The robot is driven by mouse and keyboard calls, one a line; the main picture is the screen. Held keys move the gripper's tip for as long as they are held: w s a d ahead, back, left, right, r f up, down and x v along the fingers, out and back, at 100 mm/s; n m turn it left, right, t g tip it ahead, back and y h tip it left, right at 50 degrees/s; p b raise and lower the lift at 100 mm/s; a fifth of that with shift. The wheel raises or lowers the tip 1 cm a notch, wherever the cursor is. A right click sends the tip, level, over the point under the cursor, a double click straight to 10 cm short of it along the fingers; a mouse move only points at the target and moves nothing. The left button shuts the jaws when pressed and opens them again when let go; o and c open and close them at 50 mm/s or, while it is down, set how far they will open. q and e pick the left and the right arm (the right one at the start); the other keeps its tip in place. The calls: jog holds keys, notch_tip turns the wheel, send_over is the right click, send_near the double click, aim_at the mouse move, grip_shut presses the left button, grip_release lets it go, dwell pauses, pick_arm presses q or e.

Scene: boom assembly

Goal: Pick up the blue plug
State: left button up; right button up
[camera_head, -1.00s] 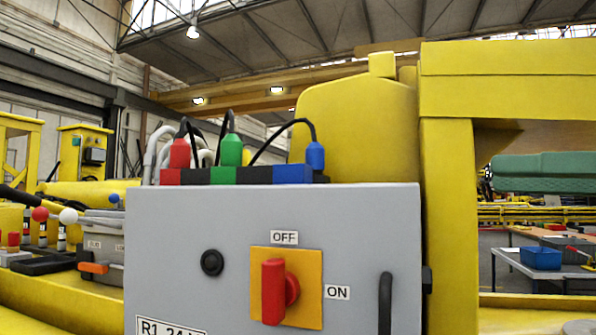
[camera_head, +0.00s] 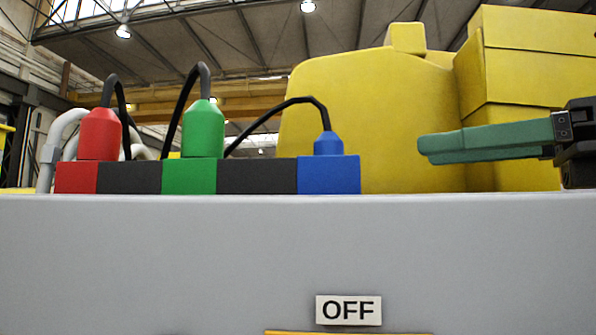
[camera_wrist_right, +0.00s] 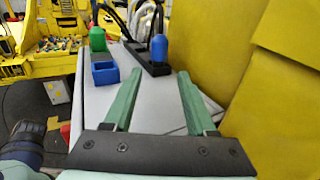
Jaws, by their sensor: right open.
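The blue plug (camera_head: 328,143) stands upright with a black cable curving left from its top. In the head view its lower part is hidden behind the blue socket block (camera_head: 329,175). In the right wrist view the blue plug (camera_wrist_right: 158,48) stands on a black strip (camera_wrist_right: 148,62), behind the open, empty blue socket (camera_wrist_right: 105,75). My right gripper (camera_head: 425,150) is right of the plug in the head view, apart from it. In the right wrist view its green fingers (camera_wrist_right: 158,73) are open and empty, with the plug beyond and between the tips. My left gripper is out of view.
The green plug (camera_head: 203,130) and red plug (camera_head: 99,134) stand left of the blue one, with looping black cables. The grey cabinet (camera_head: 200,250) is below. Yellow machinery (camera_head: 375,120) rises behind and also borders the right wrist view on the right (camera_wrist_right: 230,40).

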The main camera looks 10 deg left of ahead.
aim_at(328, 143)
jog(key=shift+w+a, duration=0.15)
jog(key=shift+a, duration=0.05)
jog(key=shift+w+a, duration=0.2)
jog(key=shift+a, duration=0.05)
jog(key=p+x, duration=0.2)
jog(key=x, duration=0.4)
jog(key=shift+w+a, duration=0.1)
jog(key=shift+a, duration=0.3)
jog(key=p+x, duration=0.1)
jog(key=x, duration=0.3)
jog(key=shift+a+p, duration=0.2)
jog(key=shift+p, duration=0.2)
jog(key=shift+w+a+f, duration=0.1)
jog(key=shift+w+a, duration=0.05)
jog(key=shift+a, duration=0.2)
grip_shut()
